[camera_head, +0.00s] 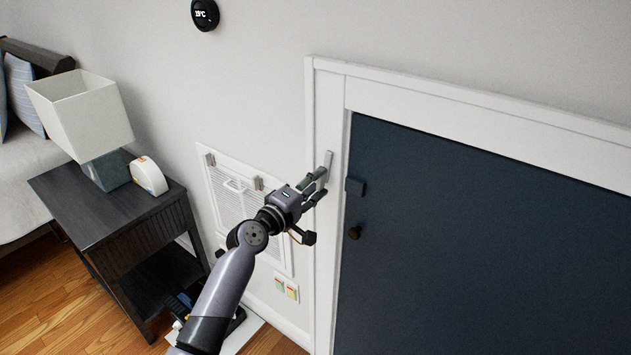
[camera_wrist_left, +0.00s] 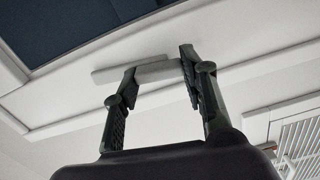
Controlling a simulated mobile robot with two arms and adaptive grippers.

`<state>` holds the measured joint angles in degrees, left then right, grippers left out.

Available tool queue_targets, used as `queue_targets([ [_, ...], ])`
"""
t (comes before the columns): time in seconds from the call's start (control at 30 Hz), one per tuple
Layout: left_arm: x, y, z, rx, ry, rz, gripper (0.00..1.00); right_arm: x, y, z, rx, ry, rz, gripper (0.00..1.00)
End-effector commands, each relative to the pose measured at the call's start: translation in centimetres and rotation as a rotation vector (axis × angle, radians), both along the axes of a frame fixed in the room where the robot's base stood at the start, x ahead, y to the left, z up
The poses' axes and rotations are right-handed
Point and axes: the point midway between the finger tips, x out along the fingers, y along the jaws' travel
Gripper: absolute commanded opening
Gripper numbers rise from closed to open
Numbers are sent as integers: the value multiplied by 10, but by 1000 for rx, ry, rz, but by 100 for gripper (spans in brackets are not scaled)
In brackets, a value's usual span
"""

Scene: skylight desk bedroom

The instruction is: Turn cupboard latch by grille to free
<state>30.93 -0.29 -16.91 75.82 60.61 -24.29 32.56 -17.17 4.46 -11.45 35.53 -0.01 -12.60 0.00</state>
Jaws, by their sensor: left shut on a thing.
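The cupboard latch (camera_head: 328,159) is a short light-grey bar on the white door frame, left of the dark blue cupboard door (camera_head: 480,250). It stands nearly upright along the frame post and does not cross the gap to the door. My left gripper (camera_head: 319,184) is at its lower part. In the left wrist view the latch bar (camera_wrist_left: 154,73) lies between the two fingers of my left gripper (camera_wrist_left: 158,78), which are shut on it; one end sticks out past the left finger. My right gripper is not in view.
A white wall grille (camera_head: 225,190) with grey clips is left of the frame, partly behind my left arm. A black nightstand (camera_head: 90,205) with a lamp (camera_head: 82,110) and small white clock stands at the left.

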Motion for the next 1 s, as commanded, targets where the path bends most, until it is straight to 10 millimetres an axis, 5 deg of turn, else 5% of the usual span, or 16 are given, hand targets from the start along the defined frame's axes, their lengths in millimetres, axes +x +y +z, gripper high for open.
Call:
queue_targets([
  [0.87,0,0,0,-131,92,0,0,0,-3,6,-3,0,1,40],
  [0.9,0,0,0,-131,92,0,41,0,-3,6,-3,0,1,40],
  [1.0,0,0,0,-130,92,0,47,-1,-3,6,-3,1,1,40],
])
